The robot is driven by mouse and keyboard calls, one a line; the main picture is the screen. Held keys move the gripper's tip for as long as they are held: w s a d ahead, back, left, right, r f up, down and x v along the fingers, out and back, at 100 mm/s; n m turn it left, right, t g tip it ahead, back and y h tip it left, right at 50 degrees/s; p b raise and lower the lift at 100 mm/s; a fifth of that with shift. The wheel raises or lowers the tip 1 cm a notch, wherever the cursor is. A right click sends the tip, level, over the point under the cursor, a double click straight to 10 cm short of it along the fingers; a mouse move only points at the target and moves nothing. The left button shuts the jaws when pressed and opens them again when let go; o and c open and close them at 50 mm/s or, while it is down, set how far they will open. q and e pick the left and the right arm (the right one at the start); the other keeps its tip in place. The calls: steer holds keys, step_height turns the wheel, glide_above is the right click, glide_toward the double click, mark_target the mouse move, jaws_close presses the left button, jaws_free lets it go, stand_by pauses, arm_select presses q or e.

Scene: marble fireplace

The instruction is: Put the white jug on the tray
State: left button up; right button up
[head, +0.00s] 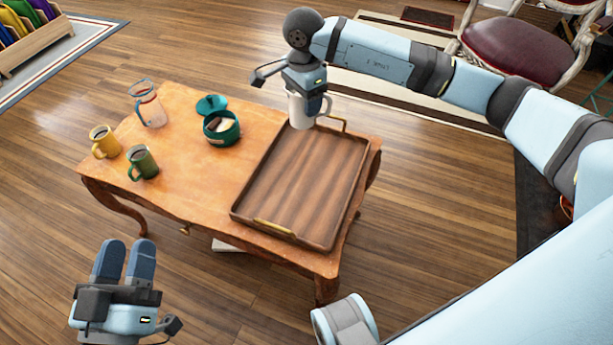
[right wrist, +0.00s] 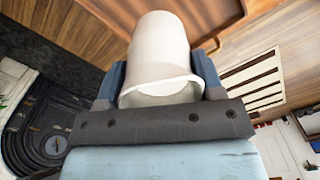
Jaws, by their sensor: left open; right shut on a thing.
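The white jug (head: 300,108) is held by my right gripper (head: 305,88) near the far end of the tray. In the right wrist view the white jug (right wrist: 160,55) sits between the two blue fingers (right wrist: 162,82). The wooden tray (head: 300,185) lies on the right part of the table, has brass handles, and is empty. The jug appears at the tray's far left corner; I cannot tell whether it touches the tray. My left gripper (head: 124,262) is open and empty in front of the table, low at the left.
The wooden table (head: 190,180) also bears a yellow mug (head: 104,142), a green mug (head: 143,162), a clear pitcher (head: 148,104) and a green pot (head: 221,130) with its lid (head: 211,104) beside it. A red-seated chair (head: 515,48) stands at the back right.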

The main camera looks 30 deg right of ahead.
steer(key=m, duration=0.5)
steer(key=shift+w+d+m, duration=0.35)
steer(key=shift+w+m, duration=0.05)
steer(key=m, duration=0.3)
steer(key=shift+w+d, duration=0.15)
steer(key=shift+d, duration=0.05)
steer(key=m, duration=0.5)
steer(key=m+b, duration=0.5)
steer(key=m, duration=1.1)
glide_above(314, 161)
step_height(314, 161, down, 16)
steer(key=shift+f+b, duration=0.75)
steer(key=shift+f, duration=1.7)
arm_select(q)
step_height(314, 161, down, 9)
steer(key=m+g, duration=0.1)
steer(key=g, duration=0.3)
steer(key=shift+d+f, duration=0.2)
steer(key=shift+d, duration=0.15)
arm_select(e)
steer(key=shift+r, duration=0.1)
